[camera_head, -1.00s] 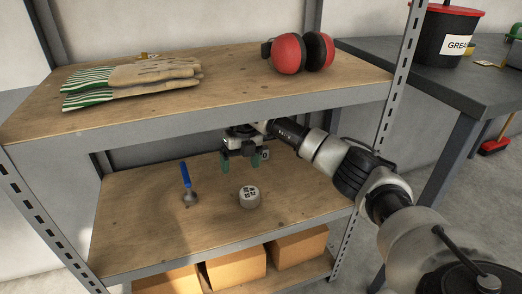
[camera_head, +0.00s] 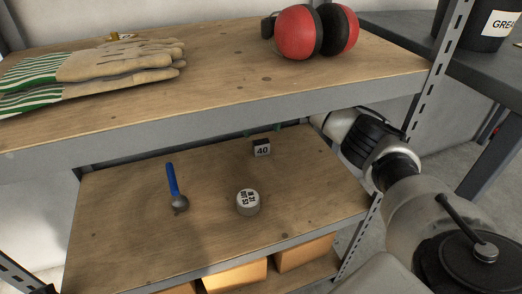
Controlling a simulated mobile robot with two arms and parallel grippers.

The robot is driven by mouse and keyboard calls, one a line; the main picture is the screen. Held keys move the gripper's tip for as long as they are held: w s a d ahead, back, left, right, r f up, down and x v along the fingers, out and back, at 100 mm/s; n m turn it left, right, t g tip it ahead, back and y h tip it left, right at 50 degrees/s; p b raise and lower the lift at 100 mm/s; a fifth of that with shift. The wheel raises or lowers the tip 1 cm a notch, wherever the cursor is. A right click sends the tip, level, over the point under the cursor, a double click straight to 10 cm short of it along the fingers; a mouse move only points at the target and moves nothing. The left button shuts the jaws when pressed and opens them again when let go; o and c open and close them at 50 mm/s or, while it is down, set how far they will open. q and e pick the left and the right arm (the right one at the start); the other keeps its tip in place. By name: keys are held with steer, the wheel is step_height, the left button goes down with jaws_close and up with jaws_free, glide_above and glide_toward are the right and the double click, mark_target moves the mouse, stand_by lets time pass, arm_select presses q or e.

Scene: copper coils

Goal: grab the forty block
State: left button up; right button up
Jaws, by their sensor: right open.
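The forty block (camera_head: 261,148) is a small dark-and-white block with "40" on its front. It stands toward the back of the middle wooden shelf (camera_head: 130,222). My right arm comes in from the right, behind the shelf post. My right gripper (camera_head: 262,130) is mostly hidden by the upper shelf's front beam. Only its green fingertips show, apart, just behind and above the block at its left and right. Whether they touch it I cannot tell. My left gripper is not in view.
A metal post (camera_head: 437,75) stands right. Boxes (camera_head: 303,254) sit below.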

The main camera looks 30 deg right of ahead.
mark_target(262, 141)
step_height(262, 141, down, 6)
steer(key=shift+f+b, duration=0.1)
steer(key=shift+b, duration=1.1)
steer(key=shift+c, duration=0.3)
steer(key=c, duration=1.2)
steer(key=shift+c, duration=0.5)
steer(key=shift+r+p, duration=0.25)
steer(key=shift+p, duration=0.05)
